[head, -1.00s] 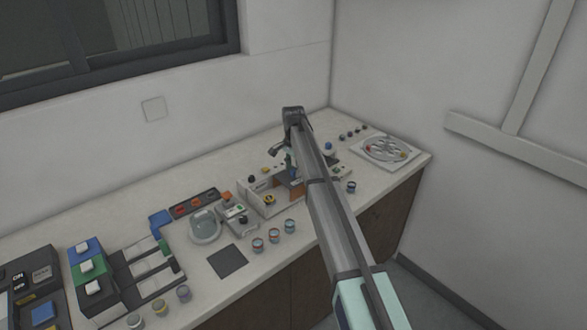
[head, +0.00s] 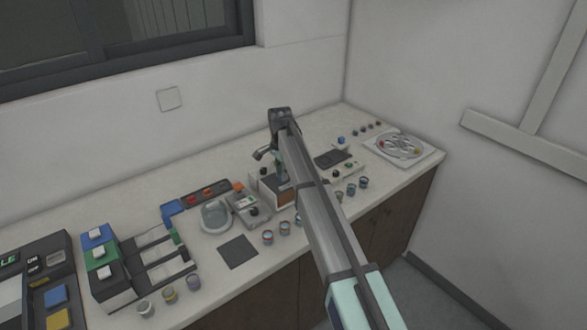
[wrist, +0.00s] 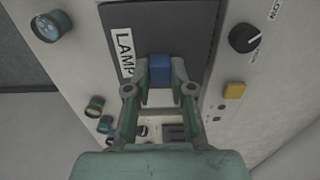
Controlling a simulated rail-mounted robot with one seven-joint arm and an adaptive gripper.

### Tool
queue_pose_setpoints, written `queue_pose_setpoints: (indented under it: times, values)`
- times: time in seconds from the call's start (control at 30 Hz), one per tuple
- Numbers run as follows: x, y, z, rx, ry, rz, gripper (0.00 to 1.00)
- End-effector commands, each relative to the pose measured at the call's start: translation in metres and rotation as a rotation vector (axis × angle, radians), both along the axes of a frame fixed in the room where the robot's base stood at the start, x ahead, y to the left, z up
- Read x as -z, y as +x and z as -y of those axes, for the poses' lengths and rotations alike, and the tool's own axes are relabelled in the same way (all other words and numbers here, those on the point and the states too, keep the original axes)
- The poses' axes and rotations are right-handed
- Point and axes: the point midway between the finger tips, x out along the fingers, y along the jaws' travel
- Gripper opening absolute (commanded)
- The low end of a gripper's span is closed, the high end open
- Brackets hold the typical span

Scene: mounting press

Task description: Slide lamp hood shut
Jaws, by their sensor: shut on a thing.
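In the wrist view, the lamp hood (wrist: 188,32) is a dark grey flat panel with a white "LAMP" label, set against a light housing. A blue block-shaped handle (wrist: 160,68) stands on the panel. My gripper (wrist: 160,72) is shut on this handle, with one finger on each side of it. In the head view, my arm crosses the bench and hides the handle and much of the lamp unit. The gripper (head: 281,172) shows only partly there, low over the bench unit. How far the hood is shut cannot be told.
In the wrist view, a black knob (wrist: 244,38) and a yellow button (wrist: 234,90) sit right of the panel. In the head view, several small jars line the bench front, a round dish (head: 216,216) stands left, and a white tray (head: 400,148) lies far right.

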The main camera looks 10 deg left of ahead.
Motion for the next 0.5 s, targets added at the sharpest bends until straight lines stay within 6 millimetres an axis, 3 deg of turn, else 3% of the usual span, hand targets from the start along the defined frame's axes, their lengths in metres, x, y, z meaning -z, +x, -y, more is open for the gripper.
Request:
queue_pose_setpoints:
  times: [0.3, 0.33, 0.4, 0.5]
  values:
    - [0.0007, -0.0053, -0.0043, 0.000, 0.003, -0.007, 0.00]
    - [0.0007, -0.0053, -0.0044, 0.000, 0.003, -0.008, 0.26]
    - [0.0007, -0.0053, -0.0045, -0.001, 0.003, -0.006, 0.48]
    - [0.0005, -0.0047, -0.0041, 0.000, 0.003, -0.006, 0.48]
